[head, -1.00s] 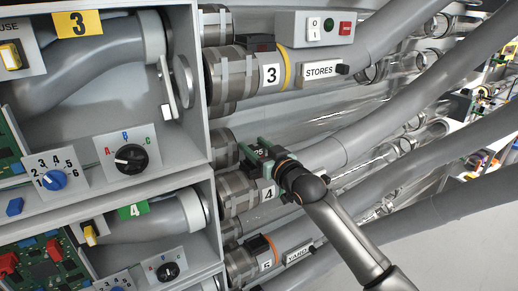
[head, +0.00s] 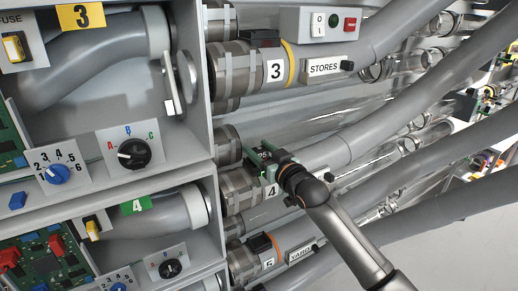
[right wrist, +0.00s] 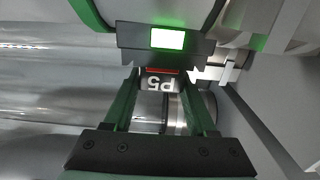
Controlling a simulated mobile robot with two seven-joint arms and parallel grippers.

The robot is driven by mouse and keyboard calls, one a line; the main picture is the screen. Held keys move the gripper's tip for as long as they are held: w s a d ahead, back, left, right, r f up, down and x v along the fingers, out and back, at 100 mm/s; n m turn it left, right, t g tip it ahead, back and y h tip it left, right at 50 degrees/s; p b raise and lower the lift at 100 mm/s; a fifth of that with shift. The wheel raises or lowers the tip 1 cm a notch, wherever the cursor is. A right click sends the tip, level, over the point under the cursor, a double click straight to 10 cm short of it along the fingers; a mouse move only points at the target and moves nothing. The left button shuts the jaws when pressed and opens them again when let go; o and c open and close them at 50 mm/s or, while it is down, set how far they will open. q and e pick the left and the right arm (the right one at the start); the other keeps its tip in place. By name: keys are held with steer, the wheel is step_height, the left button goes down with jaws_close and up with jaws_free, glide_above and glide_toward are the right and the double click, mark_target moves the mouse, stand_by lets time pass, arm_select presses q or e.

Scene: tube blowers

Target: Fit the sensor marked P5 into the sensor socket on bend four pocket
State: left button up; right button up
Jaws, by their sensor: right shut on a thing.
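My right gripper (head: 262,158) is at bend four, the pipe collar (head: 237,187) with the plate marked 4 (head: 271,190). In the right wrist view its two green fingers (right wrist: 160,85) are shut on the sensor marked P5 (right wrist: 161,83), whose label is upside down there. The sensor's far end meets a dark block with a lit green window (right wrist: 167,40), which looks like the socket on the pipe. The sensor is in line with the block and appears to touch it; how deep it sits cannot be told. My left gripper is not in view.
Bend three (head: 232,72) with its STORES label (head: 324,67) lies above, and bend five (head: 244,261) with its YARD label (head: 300,253) lies below. Grey pipes run close on the right. The cabinet with knobs (head: 134,154) stands on the left.

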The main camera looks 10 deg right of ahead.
steer(key=shift+f, duration=0.25)
steer(key=o, duration=1.5)
steer(key=shift+c, duration=0.2)
steer(key=v, duration=1.2)
steer(key=shift+s+b, duration=0.25)
steer(key=shift+b, duration=0.05)
